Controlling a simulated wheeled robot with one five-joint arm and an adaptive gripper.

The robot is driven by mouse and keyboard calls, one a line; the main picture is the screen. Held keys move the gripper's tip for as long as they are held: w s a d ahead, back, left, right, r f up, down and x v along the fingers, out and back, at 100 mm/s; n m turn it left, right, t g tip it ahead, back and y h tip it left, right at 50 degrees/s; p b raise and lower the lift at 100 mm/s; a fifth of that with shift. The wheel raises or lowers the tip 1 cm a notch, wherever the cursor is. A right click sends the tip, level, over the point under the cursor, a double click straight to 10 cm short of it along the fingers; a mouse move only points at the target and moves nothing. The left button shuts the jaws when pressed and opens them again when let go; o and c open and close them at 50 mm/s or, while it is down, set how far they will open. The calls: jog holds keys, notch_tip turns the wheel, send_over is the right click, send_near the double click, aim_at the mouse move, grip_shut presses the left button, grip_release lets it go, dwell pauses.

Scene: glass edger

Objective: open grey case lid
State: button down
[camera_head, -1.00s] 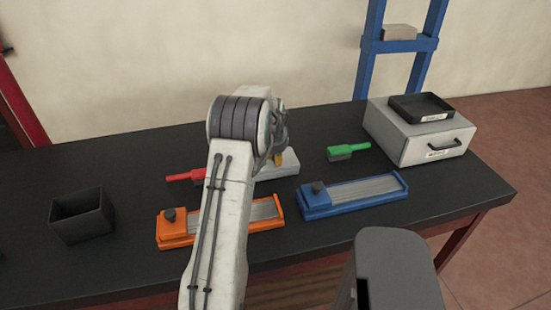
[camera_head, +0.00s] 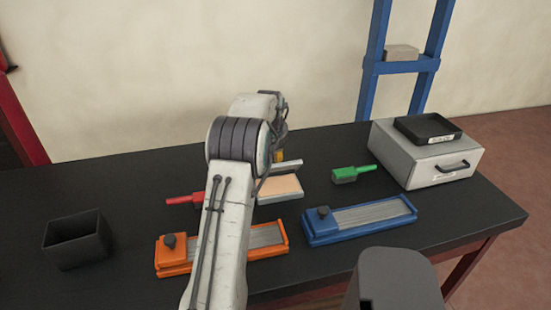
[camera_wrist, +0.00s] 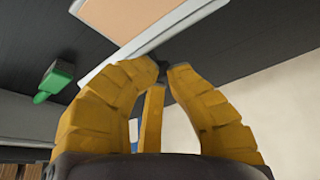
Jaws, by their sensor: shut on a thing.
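The grey case (camera_head: 280,189) stands on the black bench behind my arm, and its tan inside shows. Its lid (camera_head: 281,173) is raised and tilted up at the back. In the wrist view the case's tan inside (camera_wrist: 135,22) and the pale lid (camera_wrist: 130,62) show above my fingers. My gripper (camera_wrist: 165,68) has yellow fingers with their tips close together at the lid's edge, by a small dark part. In the head view my arm hides most of the gripper and the left part of the case.
An orange sharpener block (camera_head: 172,257) and a blue one (camera_head: 360,218) lie in front of the case. A red brush (camera_head: 184,200) is left, a green brush (camera_head: 353,173) right. A black bin (camera_head: 76,240) and grey drawer box (camera_head: 425,153) stand farther out.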

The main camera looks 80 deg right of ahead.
jog(key=c, duration=1.9)
grip_release()
jog(key=shift+w+d+f+p, duration=0.35)
jog(key=shift+d+p, duration=0.05)
jog(key=shift+d, duration=0.2)
jog(key=shift+c, duration=0.2)
jog(key=shift+o, duration=0.8)
jog(key=shift+f, duration=0.25)
jog(key=shift+o, duration=1.4)
jog(key=shift+a, duration=0.1)
jog(key=o, duration=0.4)
jog(key=shift+o, duration=0.2)
jog(key=shift+r, duration=0.3)
